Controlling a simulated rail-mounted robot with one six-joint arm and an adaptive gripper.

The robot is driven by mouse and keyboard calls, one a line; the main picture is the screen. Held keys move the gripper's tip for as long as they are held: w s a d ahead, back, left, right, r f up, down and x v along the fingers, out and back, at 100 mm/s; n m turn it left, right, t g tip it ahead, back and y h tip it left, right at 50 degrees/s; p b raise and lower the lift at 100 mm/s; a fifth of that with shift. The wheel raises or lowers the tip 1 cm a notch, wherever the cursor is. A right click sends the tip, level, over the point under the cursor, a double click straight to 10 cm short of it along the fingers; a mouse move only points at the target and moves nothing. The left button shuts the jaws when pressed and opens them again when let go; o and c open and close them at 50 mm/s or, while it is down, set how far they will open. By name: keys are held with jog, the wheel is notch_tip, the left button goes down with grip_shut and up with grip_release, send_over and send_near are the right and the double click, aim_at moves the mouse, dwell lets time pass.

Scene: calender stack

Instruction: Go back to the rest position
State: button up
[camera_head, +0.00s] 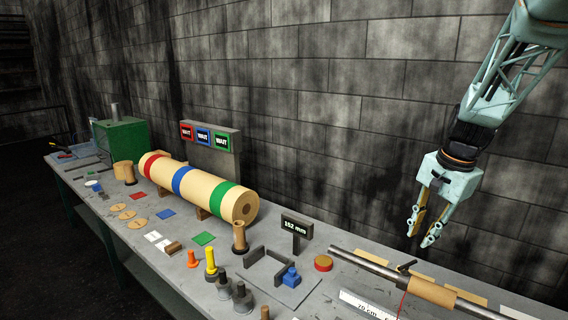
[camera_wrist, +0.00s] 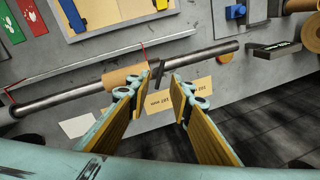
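My gripper (camera_head: 423,226) hangs from my arm at the right of the head view, above the back right part of the bench. In the wrist view my gripper (camera_wrist: 158,92) shows two fingers with wooden-looking pads, spread apart with nothing between them. Below it in the head view a long grey bar (camera_head: 368,265) lies along the bench, with a brown paper-like sleeve (camera_head: 432,291) around it. The bar (camera_wrist: 205,54) and the sleeve (camera_wrist: 124,77) also show in the wrist view, apart from the fingers.
A large roll (camera_head: 200,186) with red, blue and green bands lies on the bench (camera_head: 180,262). A sign reading 152 mm (camera_head: 297,225) stands near a blue block (camera_head: 291,277). Orange and yellow pegs (camera_head: 211,262) stand at the front. A block wall (camera_head: 330,120) rises behind.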

jog(key=s+a+r+n+b, duration=0.35)
jog(key=s+a, duration=0.35)
jog(key=s, duration=0.3)
jog(key=s+a+r+n+b, duration=0.25)
jog(key=s+a+r, duration=0.3)
jog(key=s, duration=0.45)
jog(key=s+a+f+n+t+b, duration=0.1)
jog(key=s+a+f+n+b, duration=0.1)
jog(key=s, duration=0.9)
jog(key=s+a+f+n+b, duration=0.2)
jog(key=s+a+n, duration=0.2)
jog(key=s, duration=0.7)
jog(key=shift+a+f+t+h, duration=0.15)
jog(key=shift+f+t+h, duration=0.15)
jog(key=shift+t+h, duration=0.1)
notch_tip(320, 180, up, 3)
jog(key=p, duration=0.3)
jog(key=shift+s, duration=0.1)
jog(key=shift+f, duration=0.15)
